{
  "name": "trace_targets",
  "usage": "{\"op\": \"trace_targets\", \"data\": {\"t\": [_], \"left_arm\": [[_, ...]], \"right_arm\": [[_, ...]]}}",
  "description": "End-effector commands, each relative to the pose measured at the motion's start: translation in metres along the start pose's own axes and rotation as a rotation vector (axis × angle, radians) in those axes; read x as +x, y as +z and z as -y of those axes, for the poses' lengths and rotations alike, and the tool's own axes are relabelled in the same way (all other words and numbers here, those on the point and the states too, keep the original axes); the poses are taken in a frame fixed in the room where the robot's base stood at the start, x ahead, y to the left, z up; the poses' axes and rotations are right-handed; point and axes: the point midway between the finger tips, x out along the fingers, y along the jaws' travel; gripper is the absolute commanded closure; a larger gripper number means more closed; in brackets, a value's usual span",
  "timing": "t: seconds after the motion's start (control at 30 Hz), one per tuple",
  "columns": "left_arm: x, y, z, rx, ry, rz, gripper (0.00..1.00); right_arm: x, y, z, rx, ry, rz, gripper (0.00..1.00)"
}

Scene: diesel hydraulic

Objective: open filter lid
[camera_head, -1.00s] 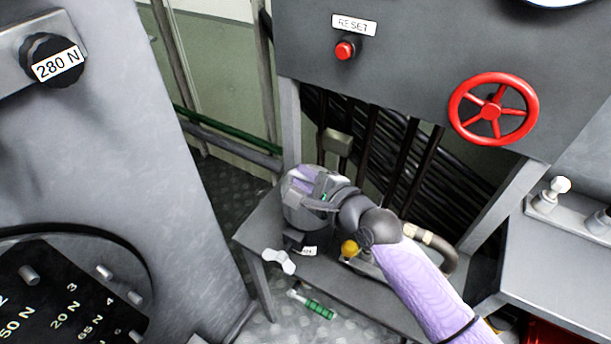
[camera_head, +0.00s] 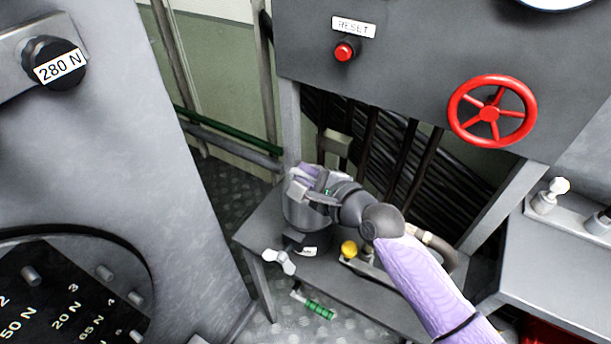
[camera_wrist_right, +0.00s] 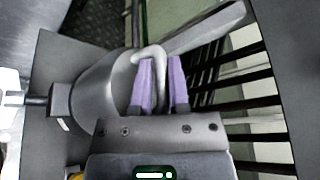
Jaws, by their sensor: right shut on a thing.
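The filter (camera_head: 300,214) is a grey cylinder on the low grey bench, centre in the head view. It also shows left of the fingers in the wrist view (camera_wrist_right: 95,92). My right gripper (camera_head: 304,178) is at the top of the filter, with its arm coming in from the lower right. In the wrist view its two purple fingers (camera_wrist_right: 160,84) are shut on a pale curved lid handle (camera_wrist_right: 151,55). The hand hides much of the lid, so I cannot tell whether it is tilted or lifted. My left gripper is not in view.
The low bench (camera_head: 370,300) holds a yellow knob (camera_head: 349,248) and a pale hose (camera_head: 430,240) close to my right arm. A panel with a red handwheel (camera_head: 492,111) and red reset button (camera_head: 344,52) hangs above. A grey cabinet (camera_head: 150,170) stands left.

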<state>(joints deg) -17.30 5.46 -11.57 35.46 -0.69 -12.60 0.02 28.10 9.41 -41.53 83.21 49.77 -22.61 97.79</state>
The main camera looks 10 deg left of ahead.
Motion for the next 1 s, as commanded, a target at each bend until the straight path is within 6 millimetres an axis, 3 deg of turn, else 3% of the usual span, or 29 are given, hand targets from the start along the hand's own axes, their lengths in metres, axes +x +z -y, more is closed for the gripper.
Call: {"op": "trace_targets", "data": {"t": [0.33,0.67,1.0], "left_arm": [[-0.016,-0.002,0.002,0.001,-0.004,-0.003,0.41],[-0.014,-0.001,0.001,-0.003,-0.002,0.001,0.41],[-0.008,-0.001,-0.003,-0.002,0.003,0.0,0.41]], "right_arm": [[0.006,-0.01,0.034,0.215,0.092,-0.004,1.0],[0.015,-0.028,0.055,0.413,0.182,-0.008,1.0],[0.019,-0.038,0.065,0.41,0.183,-0.009,1.0]]}}
